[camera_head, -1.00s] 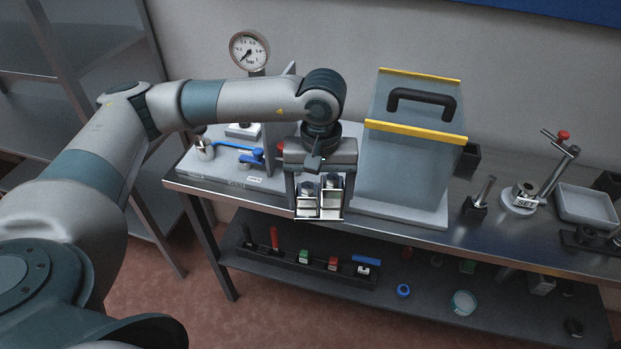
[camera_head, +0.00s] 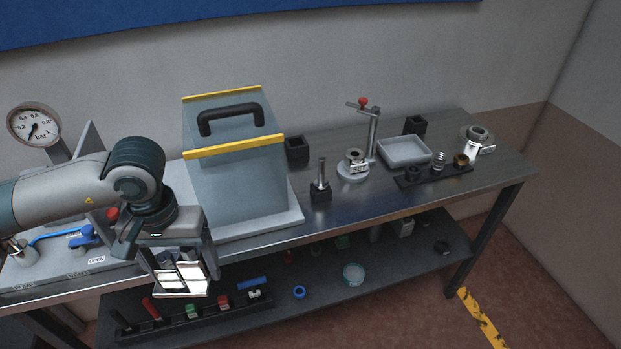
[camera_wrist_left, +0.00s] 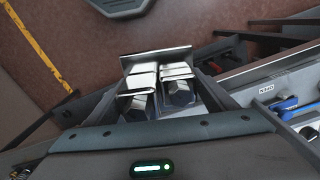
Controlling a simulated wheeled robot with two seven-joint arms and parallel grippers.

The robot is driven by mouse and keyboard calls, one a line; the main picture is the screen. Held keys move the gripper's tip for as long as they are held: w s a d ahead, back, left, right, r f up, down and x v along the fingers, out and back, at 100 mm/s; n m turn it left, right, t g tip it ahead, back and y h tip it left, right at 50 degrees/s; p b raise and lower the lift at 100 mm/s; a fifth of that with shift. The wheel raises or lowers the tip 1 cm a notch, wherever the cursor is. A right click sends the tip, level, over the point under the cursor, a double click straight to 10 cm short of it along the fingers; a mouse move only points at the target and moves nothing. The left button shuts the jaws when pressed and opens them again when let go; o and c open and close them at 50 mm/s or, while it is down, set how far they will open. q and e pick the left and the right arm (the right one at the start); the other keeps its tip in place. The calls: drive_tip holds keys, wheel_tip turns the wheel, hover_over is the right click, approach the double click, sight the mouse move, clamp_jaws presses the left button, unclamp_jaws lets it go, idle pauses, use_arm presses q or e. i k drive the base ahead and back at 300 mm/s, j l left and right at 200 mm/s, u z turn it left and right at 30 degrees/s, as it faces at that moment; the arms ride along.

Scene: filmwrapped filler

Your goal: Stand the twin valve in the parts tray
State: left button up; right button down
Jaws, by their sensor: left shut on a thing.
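My left gripper (camera_head: 184,266) is shut on a shiny metal piece with two side-by-side dark hexagonal parts, which looks like the twin valve (camera_head: 182,280). It hangs in front of the bench's front edge, left of the clear box. In the left wrist view the twin valve (camera_wrist_left: 160,90) sits between the fingers, with a bright plate at its far end. Its underside is hard to make out. A shallow light grey tray (camera_head: 404,159), which looks like the parts tray, lies empty on the right of the bench, well away from the gripper. My right gripper is not in view.
A clear box with a black handle (camera_head: 230,118) stands between gripper and tray. A post stand (camera_head: 353,172), small dark blocks (camera_head: 297,150) and a dark rack of fittings (camera_head: 432,174) surround the tray. A lower shelf (camera_head: 330,290) holds loose parts. Bare bench lies front right.

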sight(402, 154)
drive_tip(key=z, duration=1.8)
drive_tip(key=i+j, duration=0.85)
